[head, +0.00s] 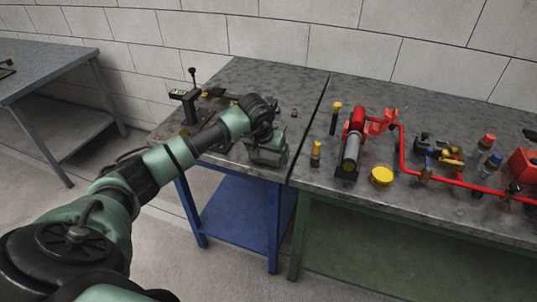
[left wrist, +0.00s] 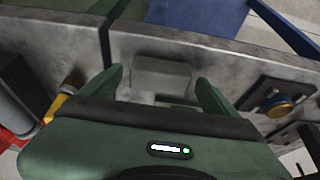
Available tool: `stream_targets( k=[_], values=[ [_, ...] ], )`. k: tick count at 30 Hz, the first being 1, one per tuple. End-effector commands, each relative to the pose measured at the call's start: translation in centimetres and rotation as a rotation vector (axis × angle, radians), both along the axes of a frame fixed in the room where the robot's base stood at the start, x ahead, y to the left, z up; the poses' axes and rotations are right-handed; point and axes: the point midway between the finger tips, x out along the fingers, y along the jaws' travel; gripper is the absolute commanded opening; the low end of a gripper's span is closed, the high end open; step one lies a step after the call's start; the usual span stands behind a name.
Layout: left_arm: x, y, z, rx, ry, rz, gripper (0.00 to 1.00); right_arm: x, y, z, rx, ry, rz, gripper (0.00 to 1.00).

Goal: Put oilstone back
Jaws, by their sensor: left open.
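A grey block (left wrist: 160,73), which looks like the oilstone, lies on the grey tabletop near its edge in the left wrist view. My left gripper (left wrist: 160,84) is open, with one green finger on each side of the block and gaps between. In the head view my left gripper (head: 267,155) is low over the front right part of the left table (head: 285,80). It hides the block there. My right gripper is not in view.
A red pipe assembly (head: 402,150), a red and grey cylinder (head: 352,148) and a yellow cap (head: 381,176) stand on the right table (head: 465,112). A narrow seam separates the two tables. Another table (head: 45,68) stands at the far left.

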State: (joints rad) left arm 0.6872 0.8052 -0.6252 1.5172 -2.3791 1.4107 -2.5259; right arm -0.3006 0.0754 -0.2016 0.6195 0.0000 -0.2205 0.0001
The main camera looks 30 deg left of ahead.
Motion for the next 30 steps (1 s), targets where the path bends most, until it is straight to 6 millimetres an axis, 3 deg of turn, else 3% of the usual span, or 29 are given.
stream_targets(
  k=[8, 21, 30],
  values=[
    [-0.4, 0.0, 1.5, 0.001, -0.004, -0.001, 0.90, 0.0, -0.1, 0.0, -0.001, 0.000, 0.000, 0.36],
    [-3.7, -0.8, 9.7, 0.002, -0.003, -0.001, 0.90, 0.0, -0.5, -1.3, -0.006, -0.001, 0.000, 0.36],
    [-4.4, -1.0, 11.4, 0.002, 0.001, 0.001, 0.90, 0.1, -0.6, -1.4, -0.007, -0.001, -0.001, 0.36]
  ],
)
